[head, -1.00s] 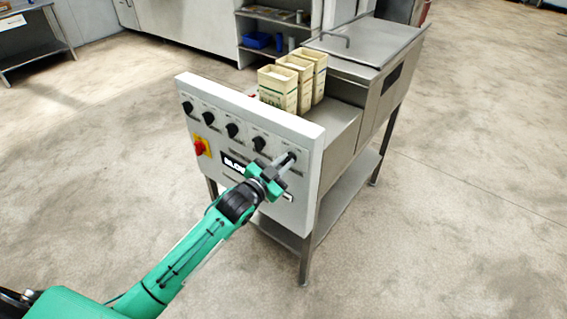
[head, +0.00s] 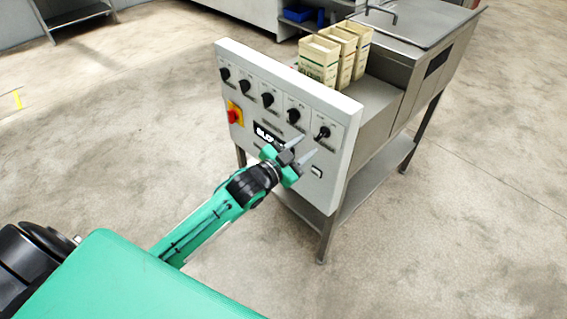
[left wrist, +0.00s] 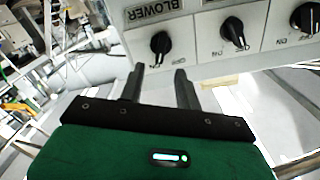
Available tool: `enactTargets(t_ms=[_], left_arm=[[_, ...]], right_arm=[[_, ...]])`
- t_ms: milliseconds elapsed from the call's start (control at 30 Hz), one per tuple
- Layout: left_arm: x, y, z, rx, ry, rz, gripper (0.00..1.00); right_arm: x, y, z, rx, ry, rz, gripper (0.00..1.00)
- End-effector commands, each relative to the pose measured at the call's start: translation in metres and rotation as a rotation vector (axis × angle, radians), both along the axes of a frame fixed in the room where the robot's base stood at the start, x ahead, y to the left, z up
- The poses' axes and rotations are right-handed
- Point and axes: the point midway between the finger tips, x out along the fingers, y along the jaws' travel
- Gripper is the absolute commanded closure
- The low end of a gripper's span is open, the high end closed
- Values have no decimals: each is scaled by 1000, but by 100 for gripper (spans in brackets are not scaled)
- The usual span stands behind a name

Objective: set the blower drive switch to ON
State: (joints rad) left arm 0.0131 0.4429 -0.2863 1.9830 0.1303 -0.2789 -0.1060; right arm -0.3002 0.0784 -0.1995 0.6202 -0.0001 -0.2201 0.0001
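The white control panel (head: 340,165) carries a row of black rotary knobs and a black plate starting "BLO" (head: 270,137). The rightmost knob (head: 322,132) is just beyond my left gripper (head: 303,149). The gripper is open and empty, its two fingers apart and pointing at the panel, clear of the knob. In the left wrist view a "BLOWER" label (left wrist: 158,11) shows above the leftmost knob (left wrist: 160,44), which lies just past the gap between the open fingers (left wrist: 158,80). My right gripper is not in view.
A red switch on yellow (head: 234,113) is at the panel's left. Several more knobs (head: 267,99) sit along the row. Cream boxes (head: 318,62) stand behind the panel on the steel machine (head: 420,60). The floor in front is clear.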

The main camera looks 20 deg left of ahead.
Motion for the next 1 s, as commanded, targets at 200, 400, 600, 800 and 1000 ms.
enactTargets(t_ms=[200, 400, 600, 800, 1000], left_arm=[[-40, 15, -3, 1, 2, 0, 66], [-64, 24, -2, 1, 1, 0, 66], [-75, 27, 0, 1, 0, 0, 66], [-76, 28, 0, 1, -1, 0, 66], [-76, 28, 0, 0, 0, 0, 66]], right_arm=[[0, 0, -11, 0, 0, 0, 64], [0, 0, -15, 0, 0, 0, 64], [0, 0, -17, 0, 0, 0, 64], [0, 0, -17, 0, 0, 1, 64], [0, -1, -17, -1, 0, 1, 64]])
